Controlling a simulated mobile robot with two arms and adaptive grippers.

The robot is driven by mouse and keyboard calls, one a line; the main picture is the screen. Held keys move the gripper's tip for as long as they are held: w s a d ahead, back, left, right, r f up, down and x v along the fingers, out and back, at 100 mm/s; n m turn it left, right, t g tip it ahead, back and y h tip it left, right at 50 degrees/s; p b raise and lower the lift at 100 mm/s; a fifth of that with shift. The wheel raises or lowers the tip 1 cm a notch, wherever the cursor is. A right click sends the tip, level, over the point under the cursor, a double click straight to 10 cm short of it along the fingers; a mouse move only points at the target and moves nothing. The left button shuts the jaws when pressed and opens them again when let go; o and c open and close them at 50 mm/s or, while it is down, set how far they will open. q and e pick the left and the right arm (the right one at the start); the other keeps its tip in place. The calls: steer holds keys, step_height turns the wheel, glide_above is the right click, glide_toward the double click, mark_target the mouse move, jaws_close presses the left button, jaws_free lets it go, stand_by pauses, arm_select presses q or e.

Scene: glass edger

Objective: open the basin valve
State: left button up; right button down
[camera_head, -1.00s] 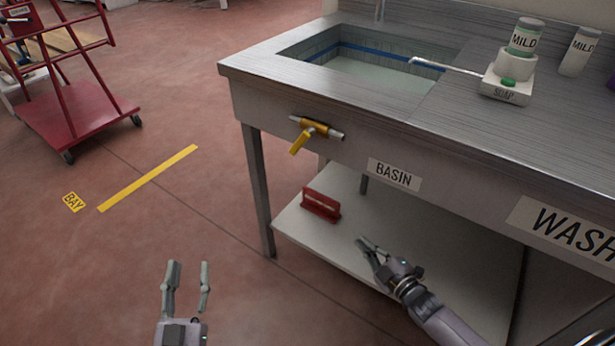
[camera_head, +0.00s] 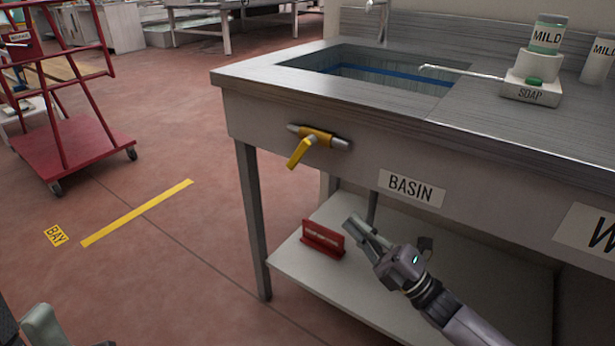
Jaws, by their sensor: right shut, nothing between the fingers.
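The basin valve (camera_head: 317,138) is a yellow-bodied valve on a short grey pipe, on the front panel of the steel wash bench. Its yellow lever (camera_head: 300,153) points down and slightly left, across the pipe. My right gripper (camera_head: 354,225) is shut and empty, below and right of the valve, in front of the lower shelf and clear of the lever. My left gripper (camera_head: 72,335) shows only its fingertips at the bottom left edge. They stand apart, far from the valve; the rest is cut off. The basin (camera_head: 375,72) is sunk into the bench top above the valve.
A BASIN label (camera_head: 411,188) is right of the valve. A red sign block (camera_head: 322,239) stands on the lower shelf (camera_head: 345,290), near my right gripper. A soap dispenser (camera_head: 531,90) sits on the bench. A red cart (camera_head: 75,150) stands left; floor between is clear.

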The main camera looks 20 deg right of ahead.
mark_target(298, 155)
steer(key=b+x, duration=0.3)
steer(key=x, duration=1.1)
